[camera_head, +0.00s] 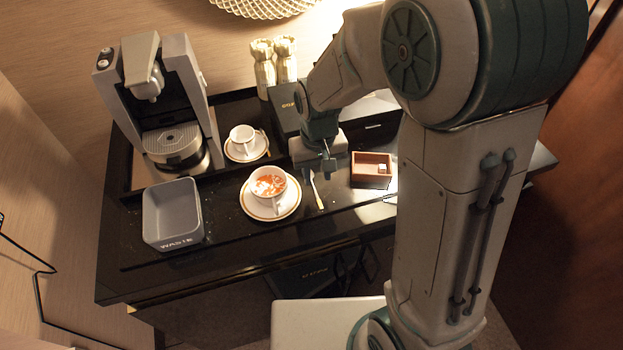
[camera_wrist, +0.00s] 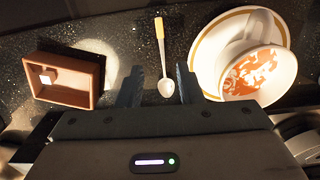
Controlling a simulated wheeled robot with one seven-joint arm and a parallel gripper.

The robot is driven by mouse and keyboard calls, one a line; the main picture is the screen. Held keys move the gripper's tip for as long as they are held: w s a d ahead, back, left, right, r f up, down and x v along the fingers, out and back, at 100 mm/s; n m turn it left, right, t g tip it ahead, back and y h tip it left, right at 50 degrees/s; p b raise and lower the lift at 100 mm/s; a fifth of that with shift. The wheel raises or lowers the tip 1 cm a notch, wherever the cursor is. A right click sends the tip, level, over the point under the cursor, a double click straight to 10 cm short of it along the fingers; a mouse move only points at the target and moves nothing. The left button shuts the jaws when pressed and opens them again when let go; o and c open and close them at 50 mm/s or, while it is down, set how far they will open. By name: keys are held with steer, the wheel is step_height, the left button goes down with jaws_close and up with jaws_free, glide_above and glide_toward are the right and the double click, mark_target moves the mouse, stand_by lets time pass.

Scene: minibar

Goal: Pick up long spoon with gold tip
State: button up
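The long spoon (camera_head: 317,191) lies on the black counter between the cup's saucer and a small brown box. In the wrist view the spoon (camera_wrist: 162,60) has a gold-coloured end pointing away from my gripper and a silver bowl close to it. My gripper (camera_wrist: 159,72) is open, with one finger on each side of the spoon's lower part in that view. The fingers do not touch the spoon, and their height above it is hard to tell. In the head view my gripper (camera_head: 327,166) is just behind the spoon, its fingers pointing down.
A cup with orange-red contents (camera_head: 268,184) on a saucer (camera_head: 260,209) stands left of the spoon. The brown box (camera_head: 371,181) is to the right. A grey waste bin (camera_head: 172,213), coffee machine (camera_head: 170,100) and second cup (camera_head: 243,138) are farther left.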

mark_target(316, 193)
steer(key=shift+s+a+f+p, duration=0.1)
steer(key=shift+f+p, duration=0.2)
steer(key=shift+f, duration=0.95)
steer(key=shift+s+f+p, duration=0.1)
steer(key=shift+f+p, duration=0.2)
steer(key=shift+f, duration=0.95)
jaws_close()
